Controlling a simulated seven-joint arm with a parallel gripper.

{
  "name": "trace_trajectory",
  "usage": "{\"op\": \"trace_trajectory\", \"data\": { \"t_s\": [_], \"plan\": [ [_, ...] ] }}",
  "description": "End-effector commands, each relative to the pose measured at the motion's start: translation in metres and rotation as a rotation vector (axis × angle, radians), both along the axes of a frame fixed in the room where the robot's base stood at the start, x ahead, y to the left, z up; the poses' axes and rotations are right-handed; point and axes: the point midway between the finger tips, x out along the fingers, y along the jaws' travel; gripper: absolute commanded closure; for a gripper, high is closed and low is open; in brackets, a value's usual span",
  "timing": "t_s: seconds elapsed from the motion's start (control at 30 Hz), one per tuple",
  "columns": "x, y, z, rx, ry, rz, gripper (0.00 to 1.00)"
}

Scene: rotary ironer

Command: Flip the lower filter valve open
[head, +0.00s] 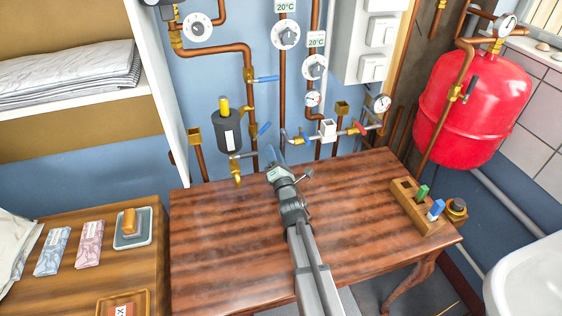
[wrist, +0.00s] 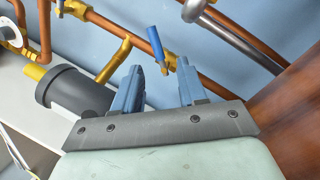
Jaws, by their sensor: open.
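The lower filter valve is a brass body on a copper pipe with a blue lever (head: 264,128), right of the dark grey filter (head: 229,135). The lever slants up and away from the pipe. In the wrist view the blue lever (wrist: 156,43) stands crosswise to the copper pipe, just beyond the fingertips and in the gap between them. My gripper (head: 273,156) is open and empty, below the lever in the head view, and its two blue fingers show in the wrist view (wrist: 158,80). No contact with the lever is visible.
An upper valve with a blue lever (head: 266,79) sits higher on the pipe. A manifold with a red handle (head: 361,128) runs to the right. The wooden table (head: 220,255) below is mostly clear; a wooden block with coloured pegs (head: 408,196) stands at its right.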

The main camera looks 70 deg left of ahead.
Motion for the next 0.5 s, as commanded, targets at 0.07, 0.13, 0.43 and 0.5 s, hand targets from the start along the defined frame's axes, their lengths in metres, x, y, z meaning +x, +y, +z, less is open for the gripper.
{"op": "trace_trajectory", "data": {
  "t_s": [0.07,0.13,0.43,0.5],
  "plan": [
    [0.000,-0.016,-0.002,0.000,0.000,0.000,0.58],
    [-0.001,-0.026,-0.004,0.001,0.000,0.001,0.58],
    [0.008,-0.025,0.004,0.055,-0.123,-0.071,0.58],
    [0.014,-0.021,0.006,0.075,-0.118,-0.099,0.58]
  ]
}}
